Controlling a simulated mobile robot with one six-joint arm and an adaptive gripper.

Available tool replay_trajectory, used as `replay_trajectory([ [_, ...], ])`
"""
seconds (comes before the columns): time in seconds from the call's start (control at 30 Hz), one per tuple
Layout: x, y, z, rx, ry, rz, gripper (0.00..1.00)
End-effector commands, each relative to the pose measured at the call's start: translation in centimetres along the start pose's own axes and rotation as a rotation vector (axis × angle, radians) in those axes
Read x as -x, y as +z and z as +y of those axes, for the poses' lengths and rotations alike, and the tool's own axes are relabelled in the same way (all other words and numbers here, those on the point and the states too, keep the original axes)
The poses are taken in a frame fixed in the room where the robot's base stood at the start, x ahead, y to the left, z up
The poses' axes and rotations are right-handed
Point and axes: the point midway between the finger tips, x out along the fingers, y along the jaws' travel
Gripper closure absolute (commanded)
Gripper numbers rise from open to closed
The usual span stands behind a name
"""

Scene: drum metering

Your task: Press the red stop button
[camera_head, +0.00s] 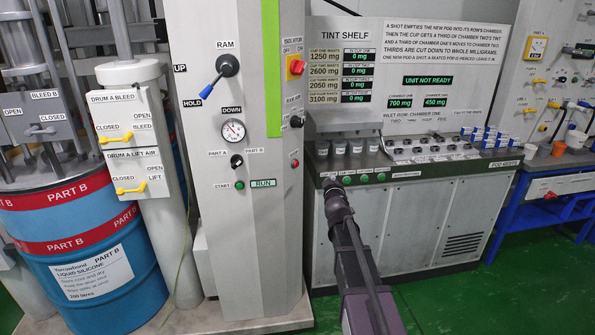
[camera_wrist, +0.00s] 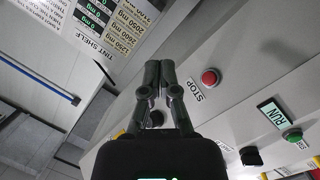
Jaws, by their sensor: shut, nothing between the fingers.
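The red stop button (camera_head: 295,163) is a small round button on the right side face of the grey press cabinet (camera_head: 230,250). In the wrist view the red stop button (camera_wrist: 209,77) stands out from the panel with the word STOP beside it. My gripper (camera_head: 331,184) is in front of the tint shelf's counter edge, right of and a little lower than the button. In the wrist view my gripper (camera_wrist: 159,64) has its fingers together and empty. The button lies to the right of the fingertips, apart from them.
A RUN display (camera_head: 263,183) and a green start button (camera_head: 240,185) are on the cabinet's front. A red-and-yellow isolator (camera_head: 296,67) sits higher on its side. Cups (camera_head: 339,147) and green buttons (camera_head: 364,179) line the tint counter close to my gripper.

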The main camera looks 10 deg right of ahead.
Motion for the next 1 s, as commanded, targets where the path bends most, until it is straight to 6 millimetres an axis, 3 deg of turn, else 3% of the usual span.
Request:
replay_trajectory([
  [0.1,-1.4,-0.7,-0.5,0.048,-0.005,0.091,1.00],
  [0.3,-2.3,-1.8,-0.9,0.100,-0.018,0.194,1.00],
  [1.0,-2.6,-2.5,-1.3,0.121,-0.026,0.231,1.00],
])
